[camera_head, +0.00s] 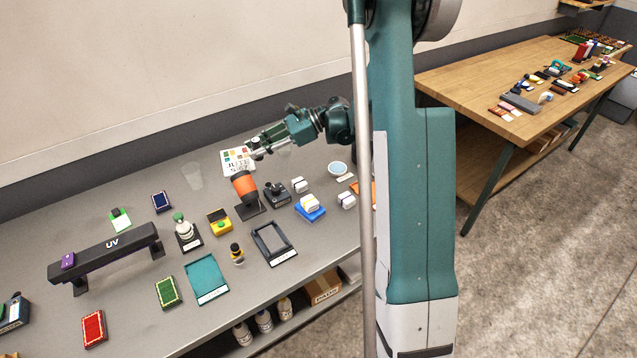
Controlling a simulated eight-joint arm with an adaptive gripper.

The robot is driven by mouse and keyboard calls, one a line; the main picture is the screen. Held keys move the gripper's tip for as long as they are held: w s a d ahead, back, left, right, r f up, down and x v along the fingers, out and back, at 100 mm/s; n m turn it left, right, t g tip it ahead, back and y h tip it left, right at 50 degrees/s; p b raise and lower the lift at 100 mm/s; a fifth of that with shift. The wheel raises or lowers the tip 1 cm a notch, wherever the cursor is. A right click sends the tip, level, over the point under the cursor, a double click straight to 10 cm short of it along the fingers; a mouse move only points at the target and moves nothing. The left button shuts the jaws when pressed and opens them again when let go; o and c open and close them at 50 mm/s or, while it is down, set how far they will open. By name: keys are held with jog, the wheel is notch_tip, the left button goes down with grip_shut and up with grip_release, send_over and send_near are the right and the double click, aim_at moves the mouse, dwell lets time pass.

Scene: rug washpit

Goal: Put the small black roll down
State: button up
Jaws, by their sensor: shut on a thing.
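My gripper (256,152) reaches in from the right over the back of the grey table and points left. It is shut, and its fingertips are in front of a white card with colored squares (236,158). What it holds is too small and dark to make out clearly; I take it to be the small black roll. I see no separate black roll on the table. An orange and black cylinder (244,187) on a dark stand is just below the gripper in the picture.
The grey table (130,320) carries a black UV bar (110,250), a teal tray (206,280), a black-framed tray (273,243), and a faint clear cup (193,176). Bare table lies at the back left. A wooden table (470,85) stands at right.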

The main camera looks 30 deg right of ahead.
jog(key=s+d+m+t+h+b, duration=0.1)
jog(key=s+d, duration=0.4)
jog(key=d, duration=0.3)
jog(key=s+d+m+t+b, duration=0.1)
jog(key=s+d+m+t, duration=0.1)
jog(key=s+d, duration=0.4)
jog(key=d, duration=0.3)
jog(key=shift+d+f+h, duration=0.25)
jog(key=shift+h, duration=0.15)
jog(key=shift+f+b, duration=1)
jog(key=shift+f, duration=2.15)
jog(key=shift+f+b, duration=0.45)
jog(key=shift+f, duration=1.4)
jog(key=shift+f, duration=0.15)
